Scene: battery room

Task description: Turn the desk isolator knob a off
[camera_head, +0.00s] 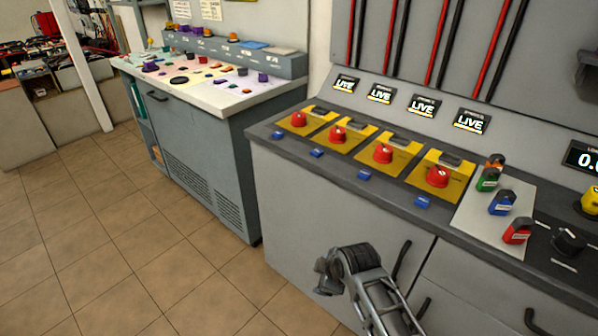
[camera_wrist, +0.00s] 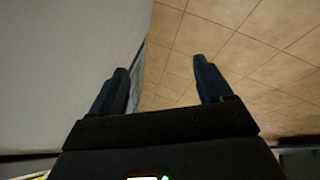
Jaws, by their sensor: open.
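Four red rotary knobs stand in a row on yellow plates on the grey desk (camera_head: 335,185): the leftmost knob (camera_head: 298,119), the second (camera_head: 337,134), the third (camera_head: 382,153) and the rightmost (camera_head: 437,176). Each has a display above it reading LIVE. Their lettering is too small to tell which is knob a. My gripper shows in the wrist view (camera_wrist: 160,78) with its two dark fingers apart and nothing between them. In the head view my arm's end is in front of the desk, below the knobs and apart from them.
Blue tags (camera_head: 364,175) lie along the desk's front edge. Coloured padlocks (camera_head: 502,203) sit on a pale plate at right, beside a black knob (camera_head: 568,242). Dark door handles (camera_head: 401,262) stick out of the desk front. Another console (camera_head: 205,150) stands at left. The tiled floor (camera_head: 130,240) is clear.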

